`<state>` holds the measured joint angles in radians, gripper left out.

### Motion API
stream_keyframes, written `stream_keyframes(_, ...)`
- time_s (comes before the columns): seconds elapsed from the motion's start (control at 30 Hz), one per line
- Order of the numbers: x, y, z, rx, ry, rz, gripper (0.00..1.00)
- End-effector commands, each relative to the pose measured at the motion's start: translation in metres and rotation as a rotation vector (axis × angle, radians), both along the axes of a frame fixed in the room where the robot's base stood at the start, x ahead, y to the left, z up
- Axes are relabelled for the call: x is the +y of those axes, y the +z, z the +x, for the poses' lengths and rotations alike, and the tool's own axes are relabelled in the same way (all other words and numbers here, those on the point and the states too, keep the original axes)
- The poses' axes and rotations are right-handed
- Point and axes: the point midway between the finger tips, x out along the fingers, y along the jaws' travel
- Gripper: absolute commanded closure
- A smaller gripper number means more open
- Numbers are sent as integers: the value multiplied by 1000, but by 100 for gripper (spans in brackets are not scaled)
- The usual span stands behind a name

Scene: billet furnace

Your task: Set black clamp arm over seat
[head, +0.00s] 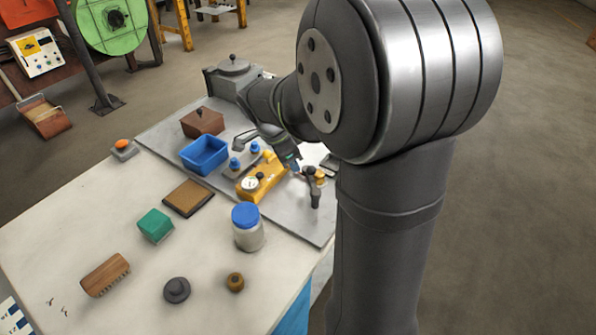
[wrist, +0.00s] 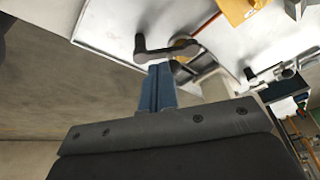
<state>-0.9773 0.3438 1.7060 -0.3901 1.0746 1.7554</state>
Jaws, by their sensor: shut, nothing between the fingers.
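The black clamp arm (head: 314,190) is a dark bar with a knob, at the right edge of the grey plate in the head view. In the wrist view the clamp arm (wrist: 165,50) lies just beyond my fingertips, beside a brass-coloured round part. My gripper (wrist: 160,70) has its blue fingers together with nothing between them. In the head view my gripper (head: 294,166) is just left of the clamp arm, partly hidden by my arm. I cannot tell whether it touches the clamp arm. The seat is not clearly made out.
A yellow fixture (head: 263,180) with a white dial stands left of the clamp arm. A blue bin (head: 204,154), a brown box (head: 202,122) and a blue-lidded jar (head: 248,232) stand nearby. A green block (head: 155,226) and a wooden brush (head: 105,275) lie on the front table.

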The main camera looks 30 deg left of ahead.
Motion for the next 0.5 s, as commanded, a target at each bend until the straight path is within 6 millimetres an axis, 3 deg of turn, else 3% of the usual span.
stream_keyframes(0.1,13,0,-16,-49,376,-135,100)
stream_keyframes(0.3,33,4,-36,-121,904,-367,100)
stream_keyframes(0.5,44,6,-47,-157,1157,-499,100)
